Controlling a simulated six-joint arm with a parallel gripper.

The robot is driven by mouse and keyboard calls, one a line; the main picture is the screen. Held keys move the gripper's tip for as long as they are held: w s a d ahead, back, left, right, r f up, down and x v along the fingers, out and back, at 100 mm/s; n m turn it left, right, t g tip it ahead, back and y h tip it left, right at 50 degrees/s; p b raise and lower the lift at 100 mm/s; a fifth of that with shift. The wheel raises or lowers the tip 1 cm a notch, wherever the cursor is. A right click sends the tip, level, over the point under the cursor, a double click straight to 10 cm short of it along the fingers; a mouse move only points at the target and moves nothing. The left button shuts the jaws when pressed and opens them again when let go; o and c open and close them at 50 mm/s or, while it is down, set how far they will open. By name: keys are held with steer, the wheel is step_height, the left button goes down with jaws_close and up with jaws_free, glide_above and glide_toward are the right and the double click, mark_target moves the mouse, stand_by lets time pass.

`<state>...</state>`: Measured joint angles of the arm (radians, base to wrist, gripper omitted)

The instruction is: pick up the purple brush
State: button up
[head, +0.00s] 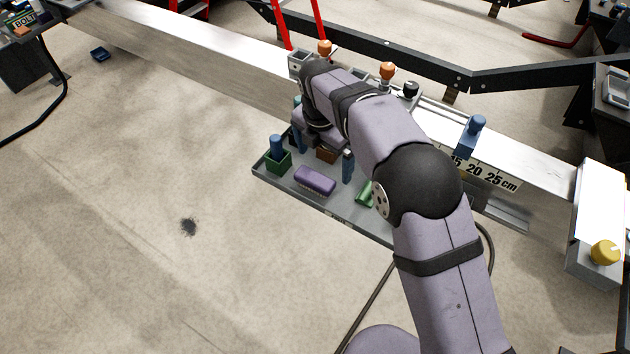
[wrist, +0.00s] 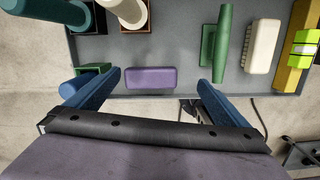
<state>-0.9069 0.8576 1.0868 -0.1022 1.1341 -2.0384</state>
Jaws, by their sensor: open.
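The purple brush (head: 315,180) lies flat on the grey tray (head: 262,172), near its front edge. In the wrist view the purple brush (wrist: 152,78) shows between my two blue fingers, with its long side running from one finger towards the other. My gripper (head: 324,160) is open and empty over the tray. In the wrist view my gripper (wrist: 158,80) has a finger to each side of the brush with visible gaps. I cannot tell exactly how high the fingertips are above the tray.
A green holder (head: 279,161) with a blue cylinder (head: 277,145) stands left of the brush. A green-handled tool (wrist: 222,42), a white brush (wrist: 262,46) and a yellow block (wrist: 294,72) lie to the right. A long metal beam (head: 215,50) runs behind the tray.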

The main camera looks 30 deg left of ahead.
mark_target(315, 177)
steer(key=shift+s+a+f+n, duration=0.15)
steer(key=shift+s+a+n, duration=0.15)
steer(key=shift+a+n, duration=0.25)
steer(key=shift+s+a+f+n, duration=0.1)
steer(key=shift+s+a+n, duration=0.25)
steer(key=shift+a, duration=0.35)
steer(key=shift+w+f+p, duration=0.15)
steer(key=shift+f+p, duration=0.25)
steer(key=shift+f, duration=0.65)
steer(key=shift+d+f+p, duration=0.25)
steer(key=shift+f+p, duration=1.15)
steer(key=shift+f, duration=1.25)
steer(key=c, duration=1.1)
steer(key=shift+r, duration=0.1)
step_height(315, 177, up, 10)
steer(key=b, duration=0.3)
